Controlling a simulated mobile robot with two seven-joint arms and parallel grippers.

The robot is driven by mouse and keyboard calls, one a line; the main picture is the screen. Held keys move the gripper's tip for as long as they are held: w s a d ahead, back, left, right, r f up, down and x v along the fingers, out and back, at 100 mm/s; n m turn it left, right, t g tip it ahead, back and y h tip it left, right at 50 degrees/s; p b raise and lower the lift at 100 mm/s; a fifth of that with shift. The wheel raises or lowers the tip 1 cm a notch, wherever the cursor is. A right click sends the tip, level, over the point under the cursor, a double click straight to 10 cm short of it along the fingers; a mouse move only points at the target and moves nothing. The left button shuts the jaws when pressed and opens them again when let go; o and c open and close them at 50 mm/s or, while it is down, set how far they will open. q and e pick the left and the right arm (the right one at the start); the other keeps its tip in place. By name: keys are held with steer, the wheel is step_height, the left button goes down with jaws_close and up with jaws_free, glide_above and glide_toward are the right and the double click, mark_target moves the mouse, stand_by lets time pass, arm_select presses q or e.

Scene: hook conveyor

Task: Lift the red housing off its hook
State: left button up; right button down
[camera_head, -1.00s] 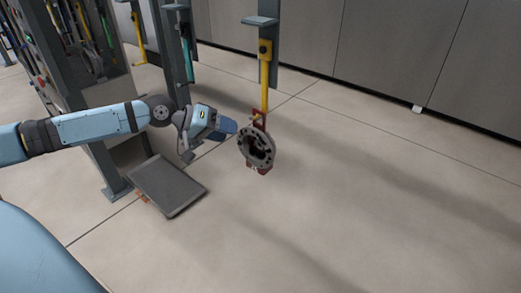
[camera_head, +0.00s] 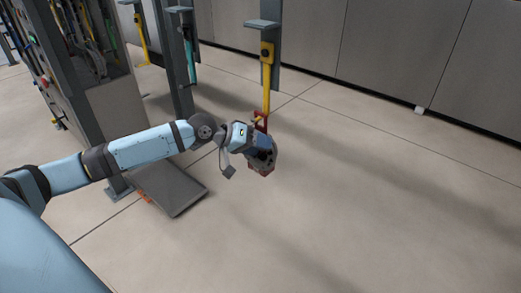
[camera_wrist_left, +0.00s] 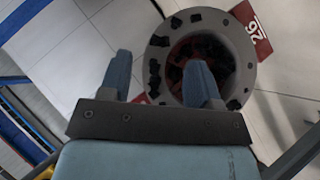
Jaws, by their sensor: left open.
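The housing (camera_head: 271,161) is a grey round flange with dark holes in its rim and red inside and behind it. It hangs from a yellow hook bar (camera_head: 266,90) by a red upper bracket (camera_head: 261,121). My left gripper (camera_head: 260,146) is at the housing's face and hides part of it. In the left wrist view, the housing's rim (camera_wrist_left: 241,45) lies beyond the open fingers (camera_wrist_left: 159,75). The right finger overlaps the central opening and the left finger shows beside the rim's left edge. I cannot tell whether either touches. My right gripper is out of view.
A grey post (camera_head: 270,40) stands behind the hook bar. A flat dark grey plate (camera_head: 172,190) lies on the floor below my left arm. A rack with tools (camera_head: 75,60) stands at left.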

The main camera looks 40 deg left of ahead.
arm_select(q)
steer(key=x, duration=0.2)
steer(key=shift+w+d+f, duration=0.2)
steer(key=shift+w, duration=0.05)
steer(key=shift+r, duration=0.1)
jaws_close()
steer(key=s+r, duration=0.4)
steer(key=s, duration=0.3)
steer(key=s+a+r+p, duration=0.1)
steer(key=s+r, duration=0.3)
steer(key=s, duration=0.3)
steer(key=shift+p, duration=0.3)
steer(key=shift+r, duration=0.1)
steer(key=shift+a+r+p, duration=0.1)
steer(key=shift+r+p, duration=0.75)
steer(key=shift+p, duration=0.4)
